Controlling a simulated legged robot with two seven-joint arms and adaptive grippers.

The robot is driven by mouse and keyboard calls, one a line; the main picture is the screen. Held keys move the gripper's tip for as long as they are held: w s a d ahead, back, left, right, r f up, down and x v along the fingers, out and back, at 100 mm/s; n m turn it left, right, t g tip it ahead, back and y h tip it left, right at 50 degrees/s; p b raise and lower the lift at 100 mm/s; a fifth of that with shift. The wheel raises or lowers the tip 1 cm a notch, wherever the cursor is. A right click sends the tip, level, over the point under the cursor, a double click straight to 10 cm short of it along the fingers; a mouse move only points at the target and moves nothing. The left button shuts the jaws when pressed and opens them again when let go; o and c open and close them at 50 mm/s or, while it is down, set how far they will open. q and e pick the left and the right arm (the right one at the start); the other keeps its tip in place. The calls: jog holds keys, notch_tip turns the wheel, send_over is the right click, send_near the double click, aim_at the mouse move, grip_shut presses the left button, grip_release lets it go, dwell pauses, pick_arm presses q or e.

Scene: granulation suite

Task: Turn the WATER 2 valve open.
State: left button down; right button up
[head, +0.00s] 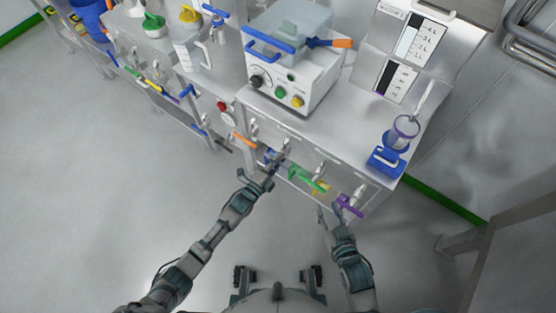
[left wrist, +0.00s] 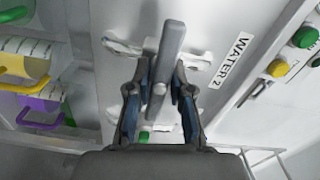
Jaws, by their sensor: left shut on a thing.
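The WATER 2 valve has a grey lever (left wrist: 170,60) in the left wrist view, with a printed WATER 2 label (left wrist: 231,60) to its right. The lever lies crosswise to the pale pipe (left wrist: 122,46) behind it, its upper end leaning slightly right. My left gripper (left wrist: 158,88) has a finger on each side of the lever and is shut on it. In the head view my left gripper (head: 262,180) is at the front of the steel bench, and the lever is too small to make out there. My right gripper (head: 330,211) appears open and empty, below the purple handle.
Other handles stick out of the bench front nearby: orange (head: 243,140), green (head: 307,178) and purple (head: 349,206). A red button (head: 223,106) is to the left. A white machine (head: 291,80) and a blue-based device (head: 390,155) stand on top. The floor at left is clear.

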pick_arm(q)
jog(key=shift+s+a+f, duration=0.1)
jog(key=shift+s+f, duration=0.1)
jog(key=shift+f, duration=0.35)
jog(key=c, duration=1.1)
grip_release()
jog(key=shift+o, duration=0.3)
jog(key=shift+w+r, duration=0.1)
jog(key=shift+r, duration=0.1)
jog(key=shift+a, duration=0.1)
jog(key=shift+r, duration=0.1)
jog(key=v, duration=1.2)
